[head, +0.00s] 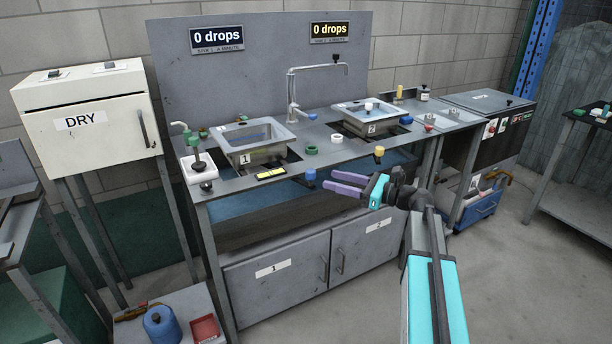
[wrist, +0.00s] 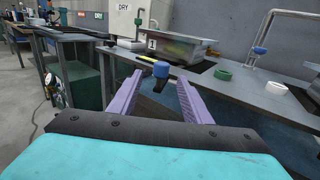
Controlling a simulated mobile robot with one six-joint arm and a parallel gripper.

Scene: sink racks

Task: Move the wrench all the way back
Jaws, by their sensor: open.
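No loose wrench can be told for certain. A dark lever with a blue knob (head: 310,174) stands at the front edge of the sink bench, below sink 1; it may be the wrench. In the wrist view the blue knob (wrist: 161,69) shows upright between the fingertips. My gripper (head: 328,179) has two purple fingers, open and empty, just right of the knob in the head view. I see no contact. In the wrist view my gripper (wrist: 160,76) points at the knob. A similar lever with a yellow knob (head: 379,151) stands further right, in front of sink 2.
Sink tub 1 (head: 248,140) and sink tub 2 (head: 370,117) are set in the bench. A green ring (head: 311,150), a white ring (head: 337,138) and a yellow-black object (head: 270,173) lie on top. A tall faucet (head: 292,92) rises between the tubs. Open floor lies in front.

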